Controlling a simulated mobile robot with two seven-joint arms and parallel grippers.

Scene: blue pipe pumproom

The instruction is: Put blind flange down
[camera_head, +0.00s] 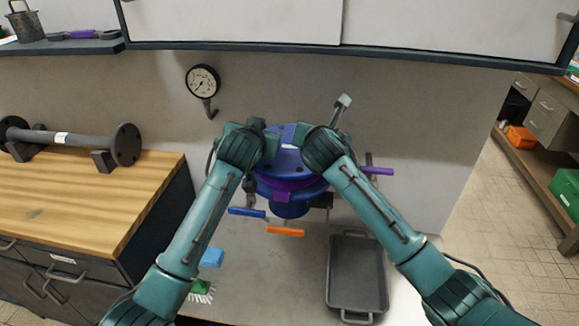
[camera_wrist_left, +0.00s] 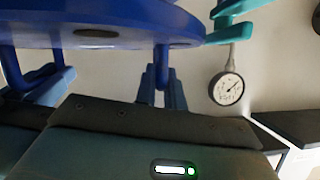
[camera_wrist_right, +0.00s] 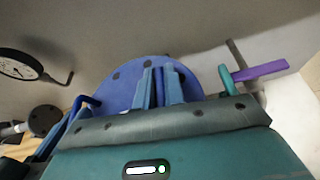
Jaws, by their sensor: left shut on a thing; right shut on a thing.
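The blind flange (camera_head: 290,163) is a blue disc with bolt holes, in front of me at the middle of the head view. Its underside or face also shows in the left wrist view (camera_wrist_left: 120,14) and in the right wrist view (camera_wrist_right: 122,88). My left gripper (camera_head: 268,142) is shut on a blue handle of the flange. My right gripper (camera_head: 306,142) is shut on another handle. The flange is above a purple ring (camera_head: 283,193) on a blue pipe fitting (camera_head: 290,209). I cannot tell whether flange and ring touch.
A wooden workbench (camera_head: 120,205) with a flanged pipe (camera_head: 70,138) stands at left. A grey tray (camera_head: 358,275) lies at lower right. A pressure gauge (camera_head: 202,81) is on the wall. Orange (camera_head: 285,231), blue (camera_head: 247,212) and purple (camera_head: 378,171) handles stick out around the fitting.

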